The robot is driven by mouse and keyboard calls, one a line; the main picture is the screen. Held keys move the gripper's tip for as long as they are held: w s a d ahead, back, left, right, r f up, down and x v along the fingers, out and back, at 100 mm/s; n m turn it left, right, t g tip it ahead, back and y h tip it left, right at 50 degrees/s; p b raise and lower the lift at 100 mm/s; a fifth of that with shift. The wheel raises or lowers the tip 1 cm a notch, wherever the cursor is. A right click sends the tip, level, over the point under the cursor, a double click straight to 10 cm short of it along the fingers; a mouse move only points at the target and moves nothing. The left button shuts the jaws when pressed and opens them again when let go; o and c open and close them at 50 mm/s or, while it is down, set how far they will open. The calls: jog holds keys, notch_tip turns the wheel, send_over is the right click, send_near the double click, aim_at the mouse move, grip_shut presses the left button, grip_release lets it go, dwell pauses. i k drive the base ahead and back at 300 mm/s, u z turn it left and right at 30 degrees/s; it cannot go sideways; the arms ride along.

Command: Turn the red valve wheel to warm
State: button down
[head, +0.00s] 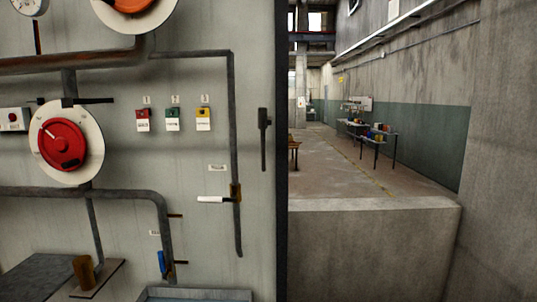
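The red valve wheel (66,150) sits at the left of the grey wall panel, in front of a round cream dial plate (92,135). A light pointer mark on the wheel points to the upper left. No lettering on the dial is readable, so I cannot tell which setting it shows. My gripper is not in view and nothing touches the wheel.
An orange wheel (132,4) is cut off above. Grey pipes (140,192) run around the red wheel. Red, green and yellow tags (203,118), a white-handled lever (211,199) and a blue handle (162,262) are to its right. Open hall floor lies beyond the panel edge.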

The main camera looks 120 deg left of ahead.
aim_at(62, 143)
jog(key=u, duration=0.15)
jog(key=i, duration=0.7)
jog(key=u, duration=4.9)
jog(key=i, duration=1.05)
jog(key=z, duration=0.1)
